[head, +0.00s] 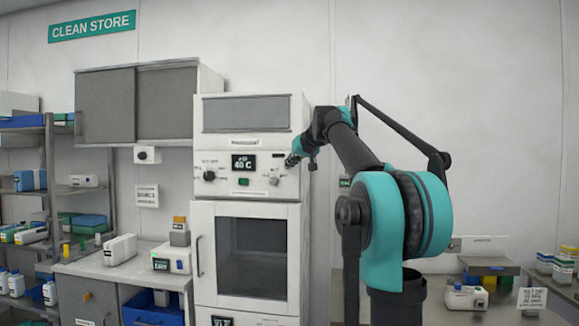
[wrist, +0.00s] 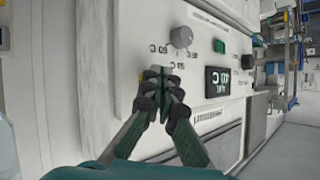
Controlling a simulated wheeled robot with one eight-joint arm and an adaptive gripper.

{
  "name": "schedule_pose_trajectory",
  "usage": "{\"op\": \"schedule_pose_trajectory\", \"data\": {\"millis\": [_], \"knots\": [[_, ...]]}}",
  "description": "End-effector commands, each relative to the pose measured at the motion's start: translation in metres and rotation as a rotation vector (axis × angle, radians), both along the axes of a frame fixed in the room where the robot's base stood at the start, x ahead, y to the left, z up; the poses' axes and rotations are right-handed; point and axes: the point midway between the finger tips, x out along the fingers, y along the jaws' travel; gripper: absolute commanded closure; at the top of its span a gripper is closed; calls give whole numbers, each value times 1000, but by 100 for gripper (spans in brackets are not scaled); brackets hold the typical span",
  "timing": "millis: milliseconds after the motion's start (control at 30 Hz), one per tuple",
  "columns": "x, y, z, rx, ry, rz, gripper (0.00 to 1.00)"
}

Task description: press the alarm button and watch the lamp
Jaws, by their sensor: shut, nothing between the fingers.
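My gripper (head: 291,160) is at the right side of the white cabinet's control panel. In the wrist view its fingers (wrist: 160,76) are together and empty, close in front of the panel; contact cannot be told. A black round button or knob is on a white wall box (head: 154,151). No part is readably marked as alarm button or lamp. My fingers hide some panel.
A lit display (head: 244,163) and a dark knob (head: 209,175) are on the same panel. Below is a windowed door (head: 247,281) with a handle. A counter (head: 85,263) with boxes stands left; another table with containers stands right behind my arm.

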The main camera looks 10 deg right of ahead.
Motion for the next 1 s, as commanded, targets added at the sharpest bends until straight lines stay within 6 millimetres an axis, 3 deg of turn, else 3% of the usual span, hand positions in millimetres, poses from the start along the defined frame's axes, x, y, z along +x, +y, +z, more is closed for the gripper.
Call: {"op": "schedule_pose_trajectory", "data": {"millis": [467,1000], "knots": [[-7,2,0,0,0,0,100],[-49,16,0,0,0,0,100]]}}
